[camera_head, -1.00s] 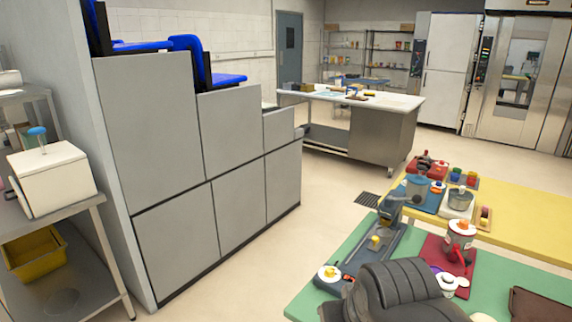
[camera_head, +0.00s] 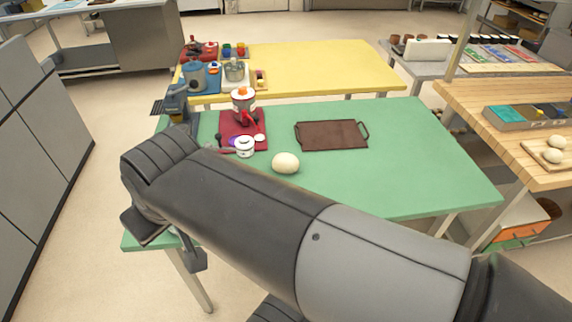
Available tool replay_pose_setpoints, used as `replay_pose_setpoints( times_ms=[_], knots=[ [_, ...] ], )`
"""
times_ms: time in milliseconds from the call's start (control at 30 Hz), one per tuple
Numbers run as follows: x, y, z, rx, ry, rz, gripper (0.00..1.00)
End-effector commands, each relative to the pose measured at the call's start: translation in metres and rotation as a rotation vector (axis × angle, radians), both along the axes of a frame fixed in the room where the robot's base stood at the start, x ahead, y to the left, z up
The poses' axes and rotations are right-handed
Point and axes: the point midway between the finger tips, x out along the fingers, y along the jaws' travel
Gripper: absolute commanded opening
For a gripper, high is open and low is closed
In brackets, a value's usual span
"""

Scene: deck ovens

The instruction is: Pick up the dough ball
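A pale, round dough ball (camera_head: 286,162) rests on the green tabletop (camera_head: 420,150), right of a small white lidded pot and in front of a dark brown tray. My arm crosses the foreground from the lower right to the left, passing in front of the table's near edge, close below the dough ball in the picture. Dark parts at the arm's far end (camera_head: 195,258) show below its bend, and they may belong to my gripper. Whether its fingers are open or shut does not show. Nothing is seen touching the dough ball.
The brown tray (camera_head: 332,134), red mat (camera_head: 232,124) with a red-based appliance (camera_head: 243,104), and white pot (camera_head: 244,147) share the green table. A yellow table (camera_head: 320,68) stands behind. A wooden table (camera_head: 500,95) at right bears more pale balls (camera_head: 553,156). The green table's right part is clear.

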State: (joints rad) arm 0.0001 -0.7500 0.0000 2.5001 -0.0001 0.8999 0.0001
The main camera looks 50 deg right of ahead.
Motion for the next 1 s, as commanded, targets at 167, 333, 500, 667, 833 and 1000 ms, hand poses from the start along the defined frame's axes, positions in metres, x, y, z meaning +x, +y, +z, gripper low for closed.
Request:
replay_pose_setpoints(
  times_ms=[167,333,500,667,833,1000],
  knots=[
    [0.0000,0.0000,0.0000,0.000,0.000,0.000,0.44],
    [0.0001,0.0000,0.0000,0.000,0.000,0.000,0.44],
    [0.0000,0.0000,0.0000,0.000,0.000,0.000,0.56],
    [0.0000,0.0000,0.0000,0.000,0.000,0.000,0.69],
    [0.0000,0.0000,0.0000,0.000,0.000,0.000,0.83],
    [0.0000,0.0000,0.0000,0.000,0.000,0.000,0.85]
  ],
)
